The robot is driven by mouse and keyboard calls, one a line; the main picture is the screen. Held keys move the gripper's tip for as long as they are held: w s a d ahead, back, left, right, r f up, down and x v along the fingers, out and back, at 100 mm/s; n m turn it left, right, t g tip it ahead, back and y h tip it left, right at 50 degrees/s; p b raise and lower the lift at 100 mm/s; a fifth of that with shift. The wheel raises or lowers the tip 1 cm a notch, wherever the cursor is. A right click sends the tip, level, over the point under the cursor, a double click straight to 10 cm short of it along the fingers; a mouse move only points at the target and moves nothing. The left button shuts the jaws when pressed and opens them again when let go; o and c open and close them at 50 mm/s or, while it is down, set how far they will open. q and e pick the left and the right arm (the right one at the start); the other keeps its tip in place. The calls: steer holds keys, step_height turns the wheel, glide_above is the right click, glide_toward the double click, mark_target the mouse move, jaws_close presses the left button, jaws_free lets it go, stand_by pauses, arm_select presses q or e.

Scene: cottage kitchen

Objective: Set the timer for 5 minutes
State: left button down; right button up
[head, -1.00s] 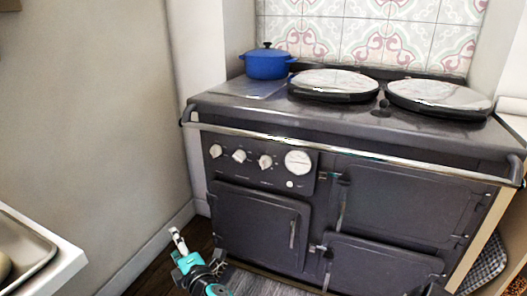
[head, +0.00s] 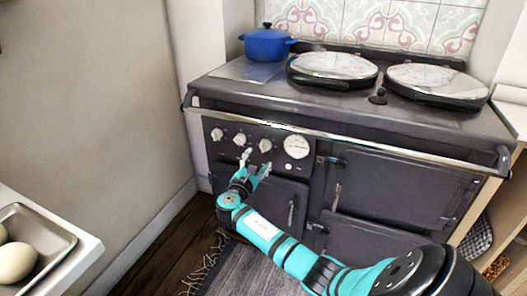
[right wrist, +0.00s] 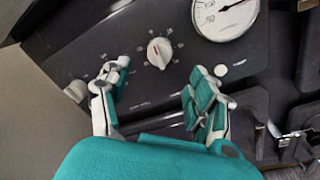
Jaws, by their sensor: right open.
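The stove's control panel (head: 232,128) carries a row of white knobs and a round white dial gauge (head: 296,146). The left knob (head: 217,135), middle knob (head: 239,139) and right knob (head: 265,145) have markings around them too small to read. My right gripper (head: 256,162) is open and empty, just below the right knob. In the right wrist view that knob (right wrist: 159,52) shows ahead, between and beyond the open fingers (right wrist: 155,92), apart from them. The gauge (right wrist: 226,14) is at upper right there. My left gripper is not in view.
A metal rail (head: 330,135) runs along the stove front above the panel. A blue pot (head: 267,43) and two round lids (head: 333,66) are on top. A tray (head: 42,243) with eggs is on the counter at lower left.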

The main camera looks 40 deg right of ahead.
mark_target(263, 149)
steer(key=b+x, duration=0.1)
steer(key=x, duration=0.6)
steer(key=shift+d, duration=0.1)
steer(key=shift+w+d+b, duration=0.25)
steer(key=shift+d+b, duration=0.05)
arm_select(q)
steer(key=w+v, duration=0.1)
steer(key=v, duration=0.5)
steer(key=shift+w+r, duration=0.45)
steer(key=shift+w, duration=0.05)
arm_select(e)
steer(key=shift+c, duration=0.3)
steer(key=c, duration=1.1)
steer(key=o, duration=1.2)
steer(key=shift+c, duration=0.2)
